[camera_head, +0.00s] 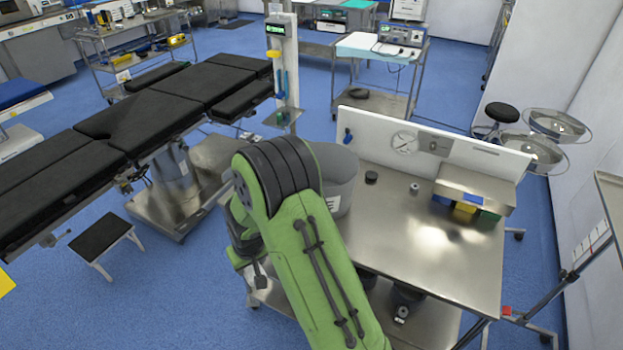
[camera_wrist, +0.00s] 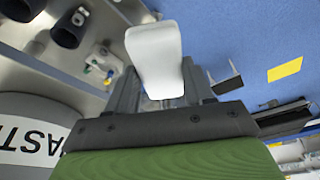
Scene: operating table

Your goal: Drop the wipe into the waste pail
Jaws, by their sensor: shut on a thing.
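A white wipe (camera_wrist: 155,50) is held between the fingers of my gripper (camera_wrist: 160,88) in the wrist view. It sticks out past the fingertips, with blue floor behind part of it. The waste pail (camera_wrist: 55,105) is a grey round container with a white label, cut off at the left edge of the wrist view, to the left of my gripper and apart from it. In the head view the pail (camera_head: 344,180) stands at the left end of the steel table, partly hidden behind my green arm. My gripper and the wipe cannot be made out there.
The steel table (camera_head: 420,240) has a white back panel (camera_head: 440,150), a small dark round item (camera_head: 371,177) and a steel box with coloured bins (camera_head: 465,207). A black operating table (camera_head: 150,115) stands to the left. A step stool (camera_head: 100,237) is on the open blue floor.

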